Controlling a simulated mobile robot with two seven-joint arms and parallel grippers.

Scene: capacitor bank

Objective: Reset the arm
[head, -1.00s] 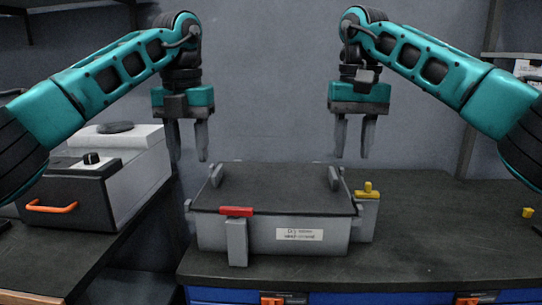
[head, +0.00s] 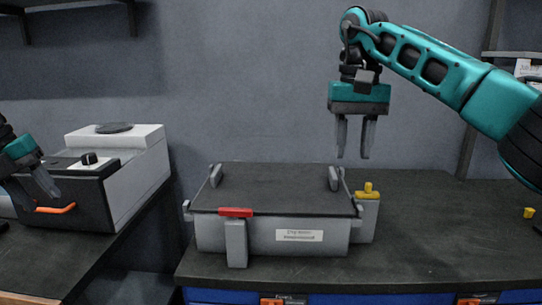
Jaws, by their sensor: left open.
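My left gripper (head: 36,190) is at the far left edge of the head view, pointing down and slightly right. It is open and appears in front of the black-and-white device with the orange handle. My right gripper (head: 355,137) hangs pointing down above the back right of the grey box, clear of it. Its two fingers are apart with nothing between them. The grey box (head: 262,235) has a dark lid (head: 275,187) lying closed on it, a red latch piece (head: 236,212) at the front and a yellow knob (head: 368,190) at its right side.
The device (head: 135,180) with an orange handle (head: 56,208) and black knob stands on the left bench. A gap separates that bench from the dark worktop (head: 430,230). A small yellow piece (head: 528,212) lies far right. The worktop right of the box is mostly clear.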

